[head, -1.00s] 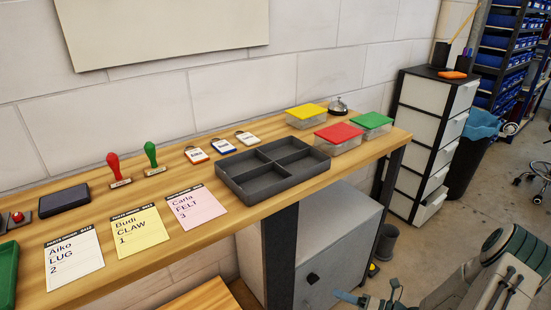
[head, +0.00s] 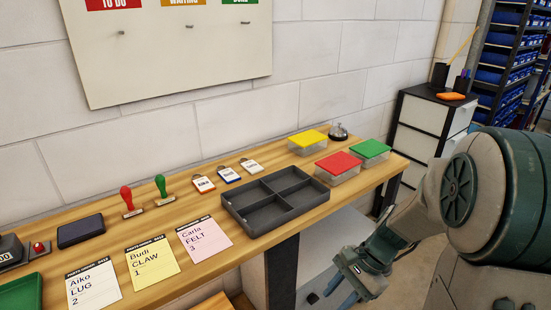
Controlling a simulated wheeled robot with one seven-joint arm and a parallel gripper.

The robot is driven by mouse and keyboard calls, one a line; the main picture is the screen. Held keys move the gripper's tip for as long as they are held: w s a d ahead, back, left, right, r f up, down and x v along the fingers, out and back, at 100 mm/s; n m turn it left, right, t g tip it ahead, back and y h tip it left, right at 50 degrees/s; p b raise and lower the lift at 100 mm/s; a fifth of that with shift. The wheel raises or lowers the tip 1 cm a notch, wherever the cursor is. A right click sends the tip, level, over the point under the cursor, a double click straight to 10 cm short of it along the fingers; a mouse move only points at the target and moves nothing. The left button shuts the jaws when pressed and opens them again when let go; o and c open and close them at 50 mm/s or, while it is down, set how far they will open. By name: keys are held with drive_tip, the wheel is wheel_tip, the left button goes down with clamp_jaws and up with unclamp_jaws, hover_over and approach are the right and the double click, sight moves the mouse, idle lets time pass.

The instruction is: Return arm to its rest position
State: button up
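My arm (head: 470,200) shows at the right in the head view, bent beside the bench. My gripper (head: 343,292) hangs in front of the bench's front edge, low in the picture. Its bluish fingers look spread apart, with nothing seen between them. It touches nothing that I can see. The wooden bench top (head: 285,222) runs along the wall to its left and behind it.
On the bench are a dark divided tray (head: 275,202), lidded boxes (head: 338,164), a bell (head: 338,132), tags, stamps (head: 127,200) and three cards (head: 152,257). A drawer cabinet (head: 422,125) and shelving stand behind my arm. A board (head: 170,55) hangs on the wall.

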drive_tip(key=s+r+n+t+h+p, duration=0.2)
drive_tip(key=r+n, duration=0.3)
drive_tip(key=r, duration=0.3)
drive_tip(key=s+d+r+n+t+h+p, duration=0.1)
drive_tip(key=s+r+n+t+h+p, duration=0.1)
drive_tip(key=r+n, duration=0.4)
wheel_tip(320, 180, up, 2)
drive_tip(key=shift+s+r+n+t+h+p, duration=0.15)
drive_tip(key=shift+s+n+t+h+p, duration=0.15)
drive_tip(key=shift+s+h+p, duration=0.5)
drive_tip(key=shift+s, duration=0.3)
